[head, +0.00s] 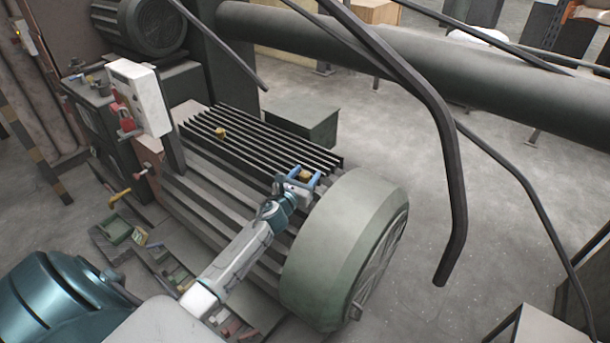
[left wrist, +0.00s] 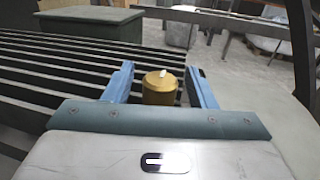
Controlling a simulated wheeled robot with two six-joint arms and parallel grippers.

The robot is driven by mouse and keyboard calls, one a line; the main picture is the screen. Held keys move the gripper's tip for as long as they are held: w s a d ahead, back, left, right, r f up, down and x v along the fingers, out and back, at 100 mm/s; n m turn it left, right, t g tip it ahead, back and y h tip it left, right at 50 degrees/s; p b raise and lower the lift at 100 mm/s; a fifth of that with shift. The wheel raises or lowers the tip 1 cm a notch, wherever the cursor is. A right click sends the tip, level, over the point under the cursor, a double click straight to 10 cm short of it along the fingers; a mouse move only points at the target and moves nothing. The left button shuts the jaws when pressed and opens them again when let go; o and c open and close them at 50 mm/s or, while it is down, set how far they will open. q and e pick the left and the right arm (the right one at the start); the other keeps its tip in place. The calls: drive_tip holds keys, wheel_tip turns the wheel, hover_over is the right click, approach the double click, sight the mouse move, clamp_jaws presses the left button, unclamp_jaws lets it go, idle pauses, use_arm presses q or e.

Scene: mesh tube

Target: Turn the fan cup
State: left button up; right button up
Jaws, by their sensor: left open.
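A small brass-yellow cup (head: 304,175), which I take for the fan cup, sits at the fan end of the finned motor. In the left wrist view the cup (left wrist: 158,92) is upright, with a small white mark on its top. My left gripper (head: 307,174) is open, with one blue finger on each side of the cup. A gap shows between the cup and the right finger; contact on the left side is hard to tell. The cup's lower part is hidden behind the gripper's body. My right gripper is not in view.
A second yellow cup (head: 220,132) sits farther back on the dark fins (head: 262,140). The rounded green fan cover (head: 345,250) stands close right of my gripper. A bent dark bar (head: 455,190) hangs at the right. A control box (head: 140,97) stands at the left.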

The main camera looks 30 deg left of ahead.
use_arm(q)
drive_tip(key=c, duration=1)
drive_tip(key=shift+o, duration=0.2)
drive_tip(key=shift+r, duration=0.1)
drive_tip(key=shift+r+m+h+p, duration=0.1)
drive_tip(key=shift+m+h+p, duration=0.5)
drive_tip(key=shift+h+p, duration=0.15)
drive_tip(key=shift+a+m+h+p, duration=0.1)
drive_tip(key=shift+m+h+p, duration=0.2)
drive_tip(key=shift+m+h, duration=0.7)
drive_tip(key=h, duration=0.1)
drive_tip(key=h+b, duration=0.1)
drive_tip(key=shift+f+m+g+h, duration=0.3)
drive_tip(key=shift+m+h, duration=0.05)
drive_tip(key=shift+m, duration=0.05)
drive_tip(key=m+g+h+b, duration=0.1)
drive_tip(key=m+h+b, duration=0.1)
drive_tip(key=h+b, duration=0.1)
drive_tip(key=shift+f+m+h+b, duration=0.1)
drive_tip(key=shift+m+h+b, duration=0.25)
drive_tip(key=shift+b, duration=0.25)
drive_tip(key=shift+m+g+h+b, duration=0.35)
drive_tip(key=shift+g+h+b, duration=0.1)
drive_tip(key=shift+b, duration=0.25)
drive_tip(key=shift+r+g+h+b, duration=0.2)
drive_tip(key=shift+g+h+b, duration=0.1)
drive_tip(key=shift+h, duration=0.1)
